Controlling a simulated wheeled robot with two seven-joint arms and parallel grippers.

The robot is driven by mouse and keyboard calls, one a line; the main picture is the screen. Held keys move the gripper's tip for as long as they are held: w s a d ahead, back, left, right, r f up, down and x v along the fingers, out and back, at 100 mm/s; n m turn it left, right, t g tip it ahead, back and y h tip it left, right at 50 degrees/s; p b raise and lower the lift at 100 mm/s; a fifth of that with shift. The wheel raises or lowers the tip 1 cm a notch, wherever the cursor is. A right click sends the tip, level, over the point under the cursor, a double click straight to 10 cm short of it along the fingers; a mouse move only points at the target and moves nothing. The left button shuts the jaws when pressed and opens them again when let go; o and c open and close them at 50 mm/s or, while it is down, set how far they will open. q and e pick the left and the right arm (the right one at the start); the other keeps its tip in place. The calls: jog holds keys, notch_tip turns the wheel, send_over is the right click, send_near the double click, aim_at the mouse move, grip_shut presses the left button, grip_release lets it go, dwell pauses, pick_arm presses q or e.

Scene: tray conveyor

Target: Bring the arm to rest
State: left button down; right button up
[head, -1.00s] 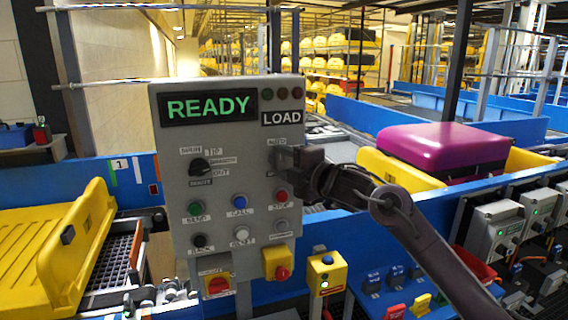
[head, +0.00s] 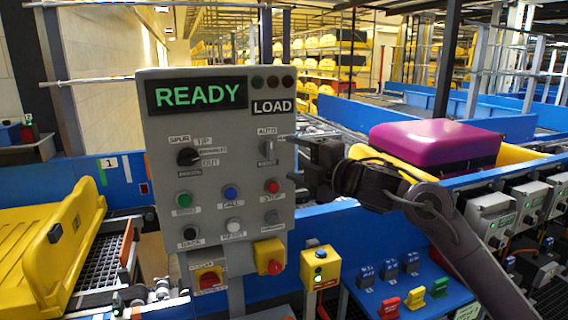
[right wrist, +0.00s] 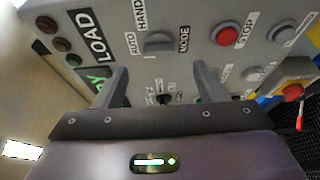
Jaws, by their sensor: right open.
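My right gripper (head: 298,162) is just right of the grey control panel (head: 160,130) in the head view, beside its AUTO/HAND mode knob (head: 268,147). In the right wrist view the right gripper (right wrist: 160,82) is open and empty, with a gap between its fingers and the panel face behind. The mode knob (right wrist: 158,43) shows above the fingers, clear of them. The panel display (head: 197,94) reads READY, with a LOAD label (head: 272,107) beside it. My left gripper is not in view.
A red stop button (head: 273,186) and a yellow box with a red knob (head: 269,256) are on the panel. A yellow tray (head: 40,250) stands at left. A purple case (head: 430,142) sits in a yellow tray behind my right arm. Blue rails border the conveyor.

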jog(key=shift+s+d, duration=0.25)
jog(key=shift+s, duration=0.1)
